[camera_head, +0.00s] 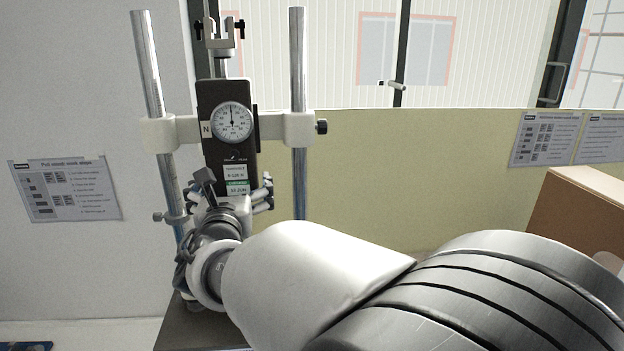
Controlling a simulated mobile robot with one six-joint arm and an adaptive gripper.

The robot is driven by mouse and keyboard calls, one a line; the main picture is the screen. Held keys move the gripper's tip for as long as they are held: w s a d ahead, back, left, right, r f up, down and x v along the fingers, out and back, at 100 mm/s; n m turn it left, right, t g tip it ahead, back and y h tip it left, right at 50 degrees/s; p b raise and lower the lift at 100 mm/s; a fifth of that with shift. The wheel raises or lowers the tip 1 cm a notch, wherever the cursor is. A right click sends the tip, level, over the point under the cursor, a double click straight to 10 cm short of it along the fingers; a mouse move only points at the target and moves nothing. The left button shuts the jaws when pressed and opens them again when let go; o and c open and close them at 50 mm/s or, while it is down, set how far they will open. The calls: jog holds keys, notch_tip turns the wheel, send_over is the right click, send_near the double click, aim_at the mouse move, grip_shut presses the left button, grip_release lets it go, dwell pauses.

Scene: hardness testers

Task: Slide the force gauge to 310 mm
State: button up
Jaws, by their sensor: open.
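The dark force gauge (226,150) with its round white dial (232,121) is mounted upright on a pale crossbar (272,126) between two steel columns. The dial needle points about straight up. A black knob (321,127) sticks out at the right end of the crossbar. My gripper (236,192) is open at the gauge's lower end, its fingers to either side of it. Whether they touch the gauge cannot be told. My wrist hides what lies below the gauge. No readable millimetre scale shows.
The left column (147,65) and right column (297,60) flank the gauge. A clamp fitting (225,30) stands above it. The dark stand base (185,325) is mostly hidden. A brown box (575,215) is at the right. Printed sheets hang on the walls.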

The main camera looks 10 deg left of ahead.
jog(key=shift+w, duration=0.3)
jog(key=shift+c, duration=0.4)
jog(key=c, duration=1.4)
jog(key=shift+f+b, duration=0.2)
jog(key=shift+b, duration=0.55)
jog(key=shift+r, duration=0.1)
jog(key=o, duration=1.5)
